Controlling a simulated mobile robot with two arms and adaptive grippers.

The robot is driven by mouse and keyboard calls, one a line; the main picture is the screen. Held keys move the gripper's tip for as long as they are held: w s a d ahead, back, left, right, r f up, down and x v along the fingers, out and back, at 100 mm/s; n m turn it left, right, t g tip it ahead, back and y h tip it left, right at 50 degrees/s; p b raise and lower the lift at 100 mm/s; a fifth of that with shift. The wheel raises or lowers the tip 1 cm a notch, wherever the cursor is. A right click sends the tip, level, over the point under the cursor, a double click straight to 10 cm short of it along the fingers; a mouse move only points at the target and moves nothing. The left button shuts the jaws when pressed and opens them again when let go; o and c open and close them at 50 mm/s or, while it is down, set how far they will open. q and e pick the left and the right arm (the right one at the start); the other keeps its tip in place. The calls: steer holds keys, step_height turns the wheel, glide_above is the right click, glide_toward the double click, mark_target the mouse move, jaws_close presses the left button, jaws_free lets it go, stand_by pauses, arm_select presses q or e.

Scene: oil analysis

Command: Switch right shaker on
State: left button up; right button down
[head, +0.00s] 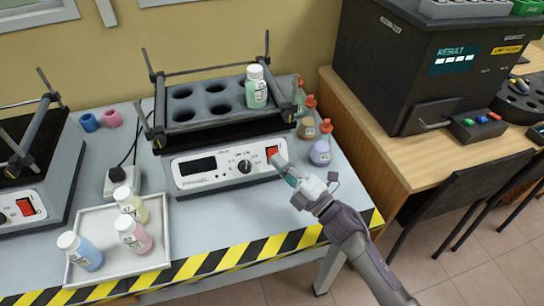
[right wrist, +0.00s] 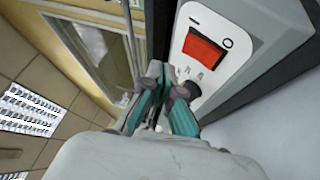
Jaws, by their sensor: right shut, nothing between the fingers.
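The right shaker (head: 215,178) stands on the grey bench, with a dark display, a knob (head: 244,166) and a red rocker switch (head: 272,152) on its front panel. Its rack holds one green bottle (head: 256,88). My right gripper (head: 281,164) is shut and empty, its tips close to the panel just below and right of the switch. The right wrist view shows the red switch (right wrist: 203,48) between "I" and "O" marks, ahead and right of my fingertips (right wrist: 164,80). I cannot tell whether they touch the panel. My left gripper is not in view.
A left shaker (head: 28,200) stands at the left edge. A white tray (head: 160,251) with several bottles lies in front, beside a power socket (head: 122,183). Small orange-capped flasks (head: 320,152) stand right of the right shaker. A black analyser (head: 405,70) sits on the wooden table.

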steer(key=shift+w+a+f+b, duration=0.15)
steer(key=shift+w+b, duration=0.05)
steer(key=shift+w, duration=0.25)
steer(key=shift+w+a+f+b, duration=0.15)
steer(key=shift+w, duration=0.25)
steer(key=shift+f, duration=0.1)
stand_by(0.8)
steer(key=shift+w+a, duration=0.1)
steer(key=shift+w, duration=0.25)
